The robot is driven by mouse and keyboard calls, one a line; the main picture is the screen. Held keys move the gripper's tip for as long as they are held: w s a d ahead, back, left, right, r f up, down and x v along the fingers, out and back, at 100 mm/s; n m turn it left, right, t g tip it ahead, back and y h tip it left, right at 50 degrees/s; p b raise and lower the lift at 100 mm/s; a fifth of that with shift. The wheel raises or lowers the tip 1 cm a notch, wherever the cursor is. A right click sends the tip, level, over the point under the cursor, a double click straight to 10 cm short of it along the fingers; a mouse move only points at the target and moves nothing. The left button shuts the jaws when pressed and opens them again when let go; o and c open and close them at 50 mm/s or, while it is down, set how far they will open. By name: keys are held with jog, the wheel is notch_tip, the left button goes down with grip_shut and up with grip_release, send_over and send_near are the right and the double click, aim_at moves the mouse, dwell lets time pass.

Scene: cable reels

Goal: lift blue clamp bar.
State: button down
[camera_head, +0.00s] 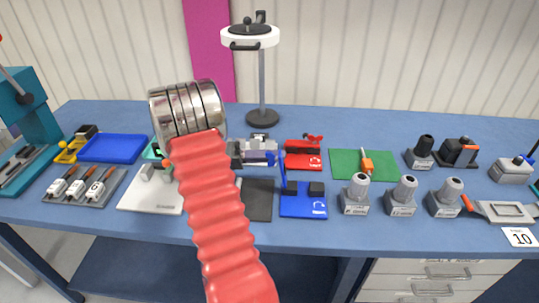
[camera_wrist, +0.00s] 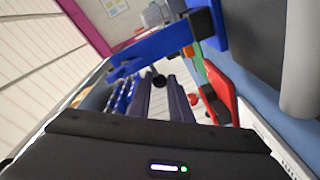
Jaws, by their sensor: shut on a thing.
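The blue clamp bar (camera_wrist: 155,47) crosses the upper part of the wrist view, just beyond my gripper (camera_wrist: 161,78), whose dark fingers are shut on it. Its right end meets a blue and black clamp part. In the head view, a thin upright blue strip (camera_head: 283,163), which looks like the bar, stands at the left back of the blue clamp base (camera_head: 304,208) with its two black blocks. My arm crosses the middle of the head view, and I cannot clearly make out the fingers there.
A red clamp (camera_head: 303,155) stands close behind the blue base, with a green mat (camera_head: 363,165) to its right. Grey knobbed fixtures (camera_head: 355,194) stand to the right. A lamp (camera_head: 262,110) stands behind. A blue tray (camera_head: 112,148) lies at left.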

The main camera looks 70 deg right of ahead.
jog(key=shift+w+a+f, duration=0.1)
jog(key=shift+f, duration=0.2)
jog(key=c, duration=1.9)
grip_release()
jog(key=shift+r, duration=0.3)
notch_tip(320, 180, up, 10)
jog(key=shift+f, duration=0.2)
